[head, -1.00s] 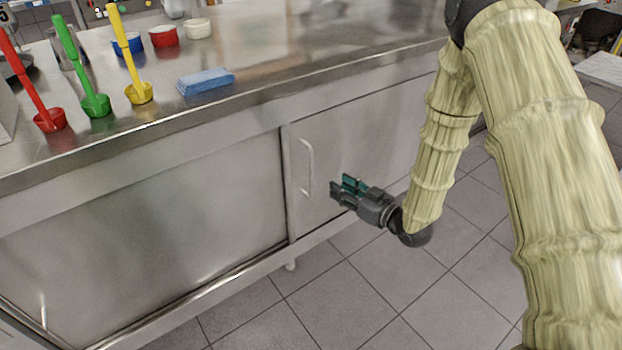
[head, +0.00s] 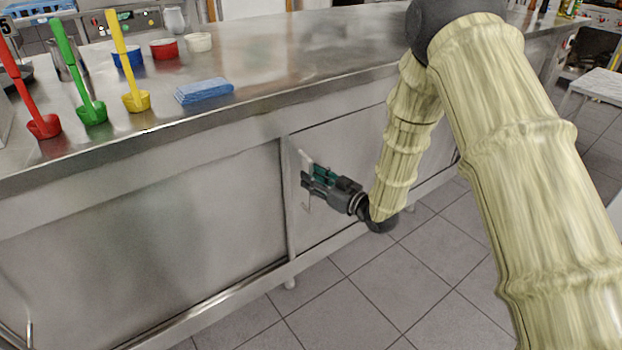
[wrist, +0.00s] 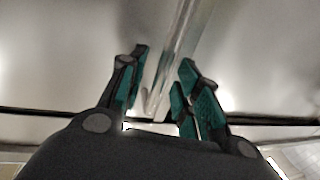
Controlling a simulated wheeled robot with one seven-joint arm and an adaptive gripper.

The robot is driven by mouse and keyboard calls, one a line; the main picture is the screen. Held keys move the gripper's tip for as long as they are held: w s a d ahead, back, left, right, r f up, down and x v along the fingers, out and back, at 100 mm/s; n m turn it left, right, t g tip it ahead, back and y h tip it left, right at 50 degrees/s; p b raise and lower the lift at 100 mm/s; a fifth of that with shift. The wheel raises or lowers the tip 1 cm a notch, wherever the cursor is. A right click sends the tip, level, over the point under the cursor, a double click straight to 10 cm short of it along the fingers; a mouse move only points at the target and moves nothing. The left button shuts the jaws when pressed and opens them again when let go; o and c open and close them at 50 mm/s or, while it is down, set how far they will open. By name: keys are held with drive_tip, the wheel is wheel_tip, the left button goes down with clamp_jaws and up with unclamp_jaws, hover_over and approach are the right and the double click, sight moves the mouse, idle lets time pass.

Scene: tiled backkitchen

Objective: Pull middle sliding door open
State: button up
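The middle sliding door (head: 345,140) is a grey metal panel under the steel counter, right of a vertical post. Its upright bar handle (head: 304,158) is near the door's left edge and partly hidden by my gripper (head: 310,177). In the wrist view the handle (wrist: 187,42) runs between the two teal-padded fingers of my gripper (wrist: 159,82). The fingers stand apart, one on each side of the bar, with a gap visible on the left side. The door stands against the post with no opening visible.
The steel counter (head: 300,65) above carries a blue cloth (head: 204,91), red, green and yellow ladles, and small bowls. Another sliding panel (head: 150,240) lies left of the post. The tiled floor (head: 400,290) in front is clear.

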drive_tip(key=shift+w+a, duration=0.45)
drive_tip(key=shift+c, duration=0.5)
clamp_jaws()
drive_tip(key=shift+d, duration=0.1)
